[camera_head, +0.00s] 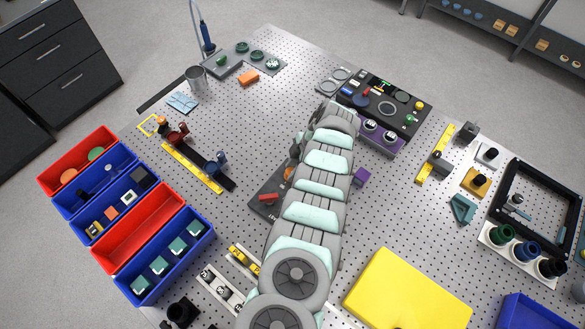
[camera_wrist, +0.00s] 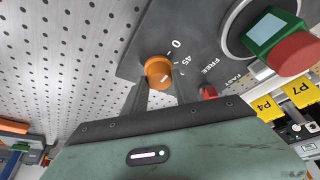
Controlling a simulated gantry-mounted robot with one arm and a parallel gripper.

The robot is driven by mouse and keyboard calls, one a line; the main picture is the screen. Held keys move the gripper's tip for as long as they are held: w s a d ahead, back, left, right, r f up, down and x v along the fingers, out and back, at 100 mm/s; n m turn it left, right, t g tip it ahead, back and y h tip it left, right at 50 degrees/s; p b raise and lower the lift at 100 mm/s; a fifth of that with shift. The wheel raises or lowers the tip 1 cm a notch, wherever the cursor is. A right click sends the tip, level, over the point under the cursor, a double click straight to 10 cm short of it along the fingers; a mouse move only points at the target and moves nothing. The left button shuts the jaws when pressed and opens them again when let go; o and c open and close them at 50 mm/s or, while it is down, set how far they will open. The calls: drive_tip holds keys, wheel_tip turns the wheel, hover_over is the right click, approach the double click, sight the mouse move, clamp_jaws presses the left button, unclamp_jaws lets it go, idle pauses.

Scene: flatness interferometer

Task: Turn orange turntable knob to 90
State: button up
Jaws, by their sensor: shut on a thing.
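The orange turntable knob (camera_wrist: 158,70) sits on a dark grey panel (camera_wrist: 205,35) in the wrist view, beside printed marks 0 and 45. A pale pointer line shows on its near right side, but its exact reading is hard to tell. No 90 mark can be made out. My gripper (camera_wrist: 160,84) is shut on the knob, with one finger on either side. In the head view a sliver of the orange knob (camera_head: 289,173) shows beside my arm, which hides most of the panel (camera_head: 267,205) and my gripper.
Right of the knob are a red knob (camera_wrist: 207,93) near the FREE and FAST labels and a round stage with a green and red piece (camera_wrist: 280,40). Yellow P4 and P7 labels (camera_wrist: 285,100) lie beyond.

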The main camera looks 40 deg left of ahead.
clamp_jaws()
drive_tip(key=shift+s+m+y, duration=0.1)
drive_tip(key=shift+m+y, duration=0.3)
drive_tip(key=shift+m, duration=0.8)
drive_tip(key=shift+d+m+t, duration=0.1)
drive_tip(key=shift+m+t, duration=0.5)
drive_tip(key=shift+m, duration=0.4)
drive_tip(key=m, duration=0.1)
drive_tip(key=m+t+b, duration=0.1)
drive_tip(key=m, duration=0.1)
drive_tip(key=shift+s+f+m+y, duration=0.15)
drive_tip(key=shift+m+y, duration=0.15)
drive_tip(key=shift+y, duration=0.1)
drive_tip(key=m+t, duration=0.2)
drive_tip(key=m, duration=0.2)
drive_tip(key=shift+s, duration=0.1)
drive_tip(key=m+t, duration=0.1)
drive_tip(key=m, duration=0.4)
drive_tip(key=shift+s+m+t+h, duration=0.1)
drive_tip(key=shift+m+t+h, duration=0.3)
